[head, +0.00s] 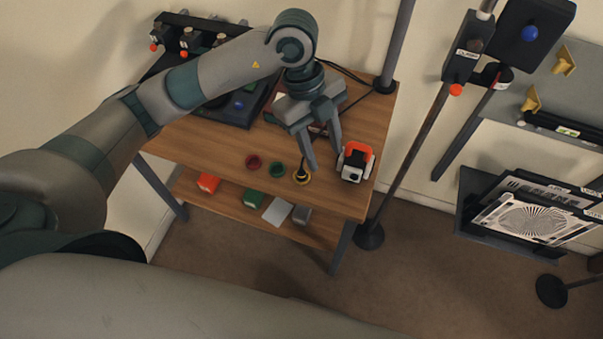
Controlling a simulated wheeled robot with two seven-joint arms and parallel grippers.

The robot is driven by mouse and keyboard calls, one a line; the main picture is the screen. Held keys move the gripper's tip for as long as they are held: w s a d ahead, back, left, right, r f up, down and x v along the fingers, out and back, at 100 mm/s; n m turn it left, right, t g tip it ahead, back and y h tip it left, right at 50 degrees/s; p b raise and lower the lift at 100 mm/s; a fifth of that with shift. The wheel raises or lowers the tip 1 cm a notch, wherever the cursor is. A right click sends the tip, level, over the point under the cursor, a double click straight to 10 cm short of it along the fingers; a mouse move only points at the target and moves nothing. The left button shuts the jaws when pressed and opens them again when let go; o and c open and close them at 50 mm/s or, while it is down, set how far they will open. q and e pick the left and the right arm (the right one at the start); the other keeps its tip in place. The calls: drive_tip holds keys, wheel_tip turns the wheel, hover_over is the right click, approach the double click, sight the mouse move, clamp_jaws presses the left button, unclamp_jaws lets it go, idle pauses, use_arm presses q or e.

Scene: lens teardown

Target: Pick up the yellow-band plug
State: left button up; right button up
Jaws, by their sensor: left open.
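The yellow-band plug (302,177) stands on the wooden table top near its front edge, a dark knob with a yellow ring around its base. My left gripper (325,167) is open and points down just above and around the plug's right side. One finger is close to the plug, the other is to its right, near the orange and white block. I cannot tell whether a finger touches the plug. My right gripper is not in view.
A green plug (277,169) and a red plug (253,162) stand left of the yellow one. An orange and white block (355,162) sits close to its right. A lower shelf (232,215) holds several small items. A pole lamp stand (370,236) is right of the table.

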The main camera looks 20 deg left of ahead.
use_arm(q)
drive_tip(key=w+a+r+n+t+y, duration=0.1)
drive_tip(key=w+a+n+y, duration=0.1)
drive_tip(key=a, duration=0.5)
drive_tip(key=shift+w+y, duration=0.7)
drive_tip(key=shift+w, duration=0.05)
drive_tip(key=p, duration=0.3)
hover_over(297, 172)
wheel_tip(297, 172, down, 12)
drive_tip(key=shift+f, duration=0.15)
